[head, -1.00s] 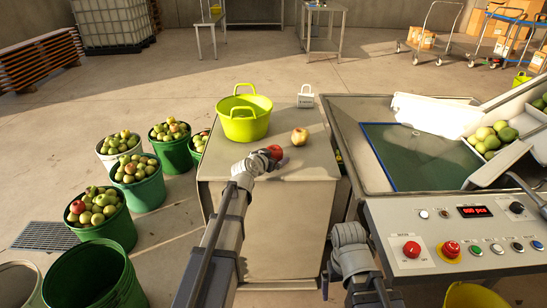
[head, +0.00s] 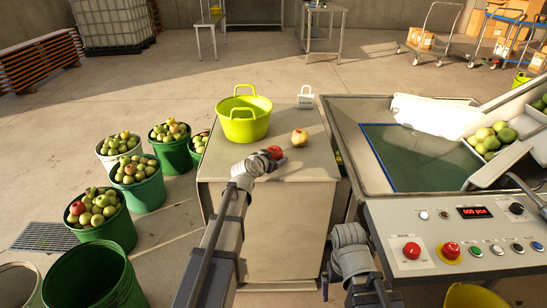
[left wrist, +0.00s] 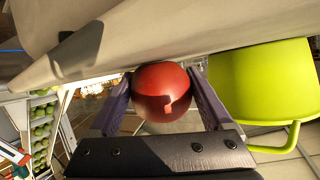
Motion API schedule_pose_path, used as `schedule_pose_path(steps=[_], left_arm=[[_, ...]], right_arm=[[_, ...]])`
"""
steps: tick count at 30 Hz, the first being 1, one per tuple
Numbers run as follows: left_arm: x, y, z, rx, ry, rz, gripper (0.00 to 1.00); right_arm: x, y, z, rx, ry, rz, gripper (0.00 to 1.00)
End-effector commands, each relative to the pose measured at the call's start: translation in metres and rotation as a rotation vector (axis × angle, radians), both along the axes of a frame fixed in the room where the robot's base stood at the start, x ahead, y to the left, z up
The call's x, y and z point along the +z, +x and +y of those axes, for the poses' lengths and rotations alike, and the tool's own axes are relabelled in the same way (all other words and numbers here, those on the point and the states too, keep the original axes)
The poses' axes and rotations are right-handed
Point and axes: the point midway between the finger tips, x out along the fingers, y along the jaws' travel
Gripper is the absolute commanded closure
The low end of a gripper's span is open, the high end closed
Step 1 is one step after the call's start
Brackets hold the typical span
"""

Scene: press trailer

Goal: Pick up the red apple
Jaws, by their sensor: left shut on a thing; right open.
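The red apple (head: 274,152) is at the small table's top, near the middle, partly hidden by my left gripper in the head view. My left gripper (head: 268,157) is shut on it. In the left wrist view the red apple (left wrist: 162,92) sits between the two fingers of the left gripper (left wrist: 160,98), one on each side. I cannot tell whether the apple still touches the tabletop (head: 310,165). My right gripper (head: 326,288) is low in the head view, beside the table and in front of the control panel, with its fingers hardly visible. It is away from the apple.
A yellow-green tub (head: 244,120) stands behind the apple, and a yellowish apple (head: 299,137) lies to its right. A small white tag-like block (head: 305,97) stands at the back. Green buckets of apples (head: 139,183) stand left. A control panel (head: 460,235) is at right.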

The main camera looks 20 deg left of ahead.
Motion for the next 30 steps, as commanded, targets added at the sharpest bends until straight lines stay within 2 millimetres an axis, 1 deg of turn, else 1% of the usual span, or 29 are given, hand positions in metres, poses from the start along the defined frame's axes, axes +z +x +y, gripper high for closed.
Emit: schedule_pose_path(steps=[5,8,11,21,24,27,30], left_arm=[[0.010,0.000,0.000,0.000,0.000,0.000,0.81],[0.020,0.000,0.000,0.000,0.000,0.000,0.81],[0.032,0.000,0.000,0.000,0.000,0.000,0.81],[0.085,0.000,0.000,0.000,0.000,0.000,0.81],[0.095,0.000,0.000,0.000,0.000,0.000,0.81],[0.100,0.000,0.000,0.000,0.000,0.000,0.81],[0.101,0.000,0.000,0.000,0.000,0.000,0.81]], right_arm=[[0.010,0.000,0.000,0.000,0.000,0.000,0.00],[0.020,0.000,0.000,0.000,0.000,0.000,0.00],[0.032,0.000,0.000,0.000,0.000,0.000,0.00],[0.085,0.000,0.000,0.000,0.000,0.000,0.00],[0.095,0.000,0.000,0.000,0.000,0.000,0.00],[0.100,0.000,0.000,0.000,0.000,0.000,0.00],[0.101,0.000,0.000,0.000,0.000,0.000,0.00]])
